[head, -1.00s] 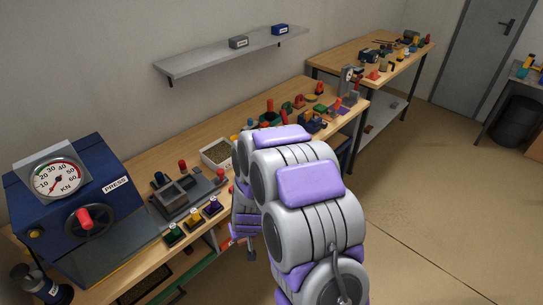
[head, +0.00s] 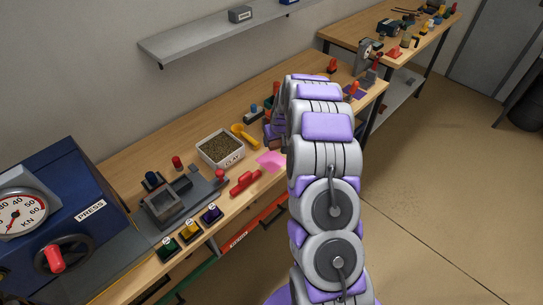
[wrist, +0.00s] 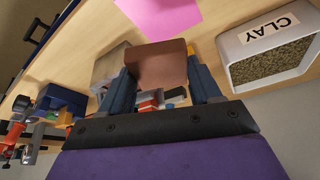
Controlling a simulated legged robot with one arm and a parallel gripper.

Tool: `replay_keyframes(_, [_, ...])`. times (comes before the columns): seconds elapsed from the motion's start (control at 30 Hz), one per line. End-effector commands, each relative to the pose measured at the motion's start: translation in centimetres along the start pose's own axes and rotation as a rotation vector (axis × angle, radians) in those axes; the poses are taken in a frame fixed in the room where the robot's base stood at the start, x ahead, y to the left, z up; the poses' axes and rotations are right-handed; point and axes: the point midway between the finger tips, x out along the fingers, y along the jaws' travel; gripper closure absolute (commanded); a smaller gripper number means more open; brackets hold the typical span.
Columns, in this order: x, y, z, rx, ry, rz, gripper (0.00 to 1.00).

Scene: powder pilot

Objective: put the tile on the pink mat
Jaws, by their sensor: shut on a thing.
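In the wrist view, my gripper (wrist: 160,84) is shut on a brown, flat tile (wrist: 160,62), held between its two blue fingers. The pink mat (wrist: 165,14) lies on the bench just beyond the tile in that view, and the tile is apart from it. In the head view the pink mat (head: 270,160) lies near the bench's front edge, partly behind my arm. My arm hides most of my gripper there, and I cannot make out the tile.
The clay box (head: 220,148) stands left of the mat, with a yellow scoop (head: 243,136) beside it. A red tool (head: 245,183) lies near the front edge. Other parts crowd the bench behind my arm.

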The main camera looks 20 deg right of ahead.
Motion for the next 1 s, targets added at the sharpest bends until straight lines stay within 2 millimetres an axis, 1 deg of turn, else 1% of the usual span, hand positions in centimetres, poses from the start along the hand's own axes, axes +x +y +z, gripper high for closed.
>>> replay_keyframes(0.23, [4.0, -0.8, 1.7, -0.005, -0.004, 0.004, 0.7])
replay_keyframes(0.3, [4.8, -0.8, 2.0, -0.005, -0.003, 0.004, 0.7])
replay_keyframes(0.47, [6.2, -0.3, 2.6, -0.003, -0.004, -0.001, 0.7])
replay_keyframes(0.63, [8.4, -0.1, 3.5, 0.0, -0.005, -0.004, 0.7])
replay_keyframes(0.7, [8.8, -0.1, 3.7, 0.0, -0.004, -0.004, 0.7])
replay_keyframes(0.9, [8.7, -0.4, 3.6, -0.004, -0.003, 0.0, 0.7])
replay_keyframes(0.93, [8.7, -0.5, 3.6, -0.004, -0.003, 0.001, 0.34])
replay_keyframes(1.0, [8.7, -0.6, 3.6, -0.005, -0.003, 0.002, 0.27])
